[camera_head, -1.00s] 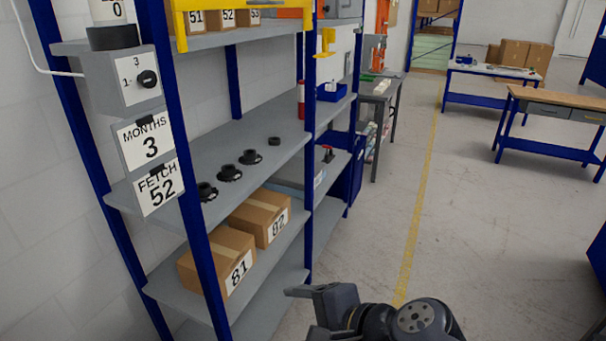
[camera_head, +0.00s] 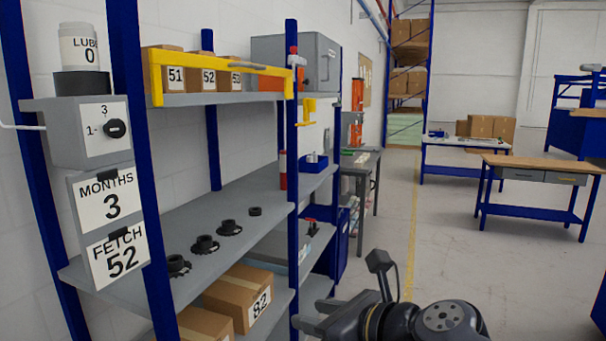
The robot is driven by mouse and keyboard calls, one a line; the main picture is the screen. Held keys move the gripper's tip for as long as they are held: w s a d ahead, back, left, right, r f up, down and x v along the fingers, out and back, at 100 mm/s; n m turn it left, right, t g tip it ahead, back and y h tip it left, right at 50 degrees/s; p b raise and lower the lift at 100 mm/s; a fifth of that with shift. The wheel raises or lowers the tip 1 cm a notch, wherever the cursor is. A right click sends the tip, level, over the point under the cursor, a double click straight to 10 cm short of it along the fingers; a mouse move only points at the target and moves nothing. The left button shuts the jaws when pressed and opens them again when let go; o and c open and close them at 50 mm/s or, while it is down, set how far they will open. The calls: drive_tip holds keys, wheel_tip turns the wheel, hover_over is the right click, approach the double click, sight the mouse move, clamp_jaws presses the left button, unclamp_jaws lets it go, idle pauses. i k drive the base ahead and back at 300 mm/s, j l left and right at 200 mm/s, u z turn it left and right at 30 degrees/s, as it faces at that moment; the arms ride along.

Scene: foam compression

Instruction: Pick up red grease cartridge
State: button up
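A red cylinder (camera_head: 283,170), which looks like the red grease cartridge, stands upright on the grey middle shelf (camera_head: 215,205), near the blue upright at its right end. A small part of it may be hidden by that post. My gripper (camera_head: 345,300) is at the bottom of the head view, to the right of the shelving, well apart from the cartridge. Only dark parts of it and the wrist show, and nothing is visibly held.
Black round holders (camera_head: 205,244) line the middle shelf's front. A yellow rail (camera_head: 220,70) crosses the upper shelf before numbered boxes. A blue bin (camera_head: 314,162) sits right of the cartridge. Cardboard boxes (camera_head: 238,295) are below. The floor (camera_head: 450,250) at right is clear.

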sight(283, 153)
drive_tip(key=i, duration=1.1)
drive_tip(key=i+u, duration=0.1)
drive_tip(key=i, duration=0.95)
drive_tip(key=i+l, duration=0.2)
drive_tip(key=i, duration=0.9)
drive_tip(key=i+u, duration=0.3)
